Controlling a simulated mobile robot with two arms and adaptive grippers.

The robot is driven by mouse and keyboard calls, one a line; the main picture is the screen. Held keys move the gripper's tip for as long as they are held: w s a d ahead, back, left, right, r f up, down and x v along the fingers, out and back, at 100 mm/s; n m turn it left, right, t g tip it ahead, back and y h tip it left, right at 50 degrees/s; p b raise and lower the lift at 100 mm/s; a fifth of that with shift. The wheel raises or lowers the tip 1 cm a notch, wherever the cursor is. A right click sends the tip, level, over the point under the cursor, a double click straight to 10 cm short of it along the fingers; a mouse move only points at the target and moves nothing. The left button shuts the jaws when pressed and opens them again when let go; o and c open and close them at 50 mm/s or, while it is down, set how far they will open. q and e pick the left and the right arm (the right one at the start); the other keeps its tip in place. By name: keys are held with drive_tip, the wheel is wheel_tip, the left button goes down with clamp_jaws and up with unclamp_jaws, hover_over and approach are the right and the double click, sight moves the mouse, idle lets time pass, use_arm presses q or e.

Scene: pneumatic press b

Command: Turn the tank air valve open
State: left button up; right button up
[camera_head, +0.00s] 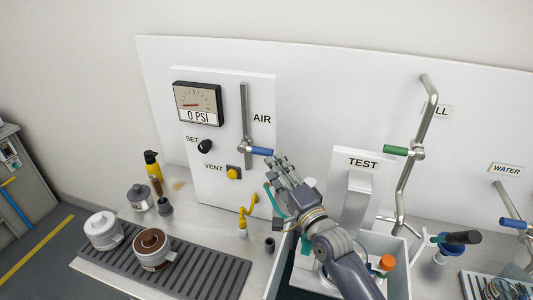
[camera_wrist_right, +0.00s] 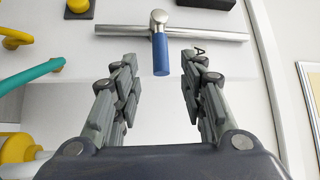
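The air valve is a blue lever (camera_head: 262,151) on a vertical metal pipe (camera_head: 245,105), beside the AIR label on the white panel. The lever sticks out to the right, across the pipe. My right gripper (camera_head: 279,160) is just to the right of the lever's end, apart from it in the head view. In the right wrist view my gripper (camera_wrist_right: 160,64) is open and empty, with the blue lever (camera_wrist_right: 161,55) centred between its fingertips. I cannot tell how deep the lever sits between the fingers. My left gripper is not in view.
A gauge (camera_head: 198,103) reads 0 PSI above the SET knob (camera_head: 205,146) and yellow VENT button (camera_head: 233,173). A yellow valve (camera_head: 247,211) stands below. A green-handled pipe (camera_head: 396,150) and TEST post (camera_head: 355,200) are to the right. Two pots stand on the ribbed mat (camera_head: 205,270).

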sight(266, 155)
drive_tip(key=p+x, duration=0.1)
drive_tip(key=x, duration=0.4)
drive_tip(key=shift+w+a, duration=0.15)
drive_tip(key=shift+w, duration=0.1)
drive_tip(key=shift+w+a+r, duration=0.1)
drive_tip(key=shift+w, duration=0.25)
drive_tip(key=shift+a, duration=0.15)
drive_tip(key=shift+c, duration=0.4)
clamp_jaws()
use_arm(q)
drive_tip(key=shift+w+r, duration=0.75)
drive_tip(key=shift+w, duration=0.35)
